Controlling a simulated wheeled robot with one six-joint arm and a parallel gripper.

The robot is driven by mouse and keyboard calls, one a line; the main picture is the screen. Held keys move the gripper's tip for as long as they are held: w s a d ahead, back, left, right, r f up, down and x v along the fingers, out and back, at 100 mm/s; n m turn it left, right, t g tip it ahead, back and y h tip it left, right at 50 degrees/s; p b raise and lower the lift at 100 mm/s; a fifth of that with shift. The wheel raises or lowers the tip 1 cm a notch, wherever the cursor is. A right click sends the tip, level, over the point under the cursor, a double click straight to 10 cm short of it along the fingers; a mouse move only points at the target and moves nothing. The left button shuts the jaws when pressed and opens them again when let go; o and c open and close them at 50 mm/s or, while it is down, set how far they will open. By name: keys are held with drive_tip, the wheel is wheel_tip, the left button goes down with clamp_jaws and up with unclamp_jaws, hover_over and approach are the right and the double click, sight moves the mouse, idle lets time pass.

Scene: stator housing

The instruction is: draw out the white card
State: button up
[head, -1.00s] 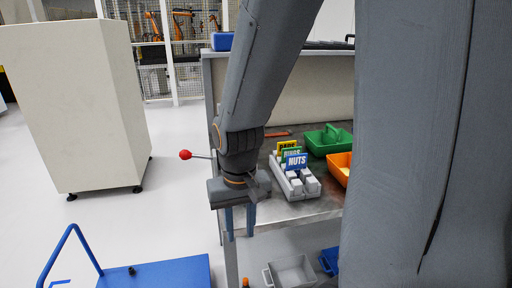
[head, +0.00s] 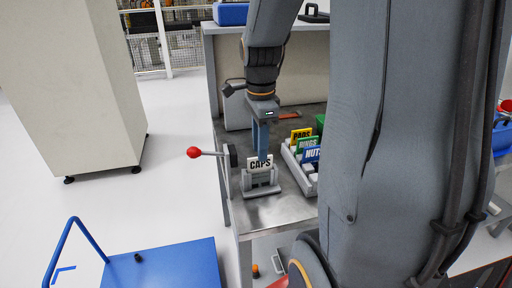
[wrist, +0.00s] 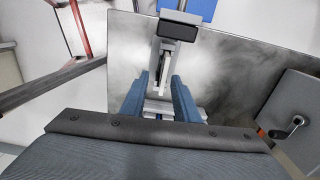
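The white card (head: 260,164), printed CAPS, stands upright in a small grey holder (head: 262,189) near the table's left front edge. My gripper (head: 262,155) points straight down at the card, its blue fingers overlapping the card's top edge in the head view. In the wrist view my gripper (wrist: 162,78) has its two fingers apart, with a gap between them, and the pale holder (wrist: 162,104) shows below and between them. The card is hard to make out there, and I cannot tell whether a finger touches it.
A grey rack with yellow, green and blue cards (head: 308,152) stands just right of the holder. A red-knobbed lever (head: 194,152) juts out at the table's left edge. A blue cart (head: 172,266) is on the floor at front left. Bare metal tabletop (head: 285,208) lies in front.

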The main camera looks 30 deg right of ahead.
sight(260, 183)
drive_tip(key=shift+w+d+f+b, duration=0.15)
drive_tip(key=shift+w+f+b, duration=0.05)
drive_tip(key=shift+f+b, duration=0.2)
drive_tip(key=shift+w+d+f+b, duration=0.15)
drive_tip(key=shift+f+b, duration=0.15)
drive_tip(key=shift+f, duration=0.2)
drive_tip(key=shift+f+p, duration=0.45)
drive_tip(key=shift+f, duration=3.45)
drive_tip(key=c, duration=0.7)
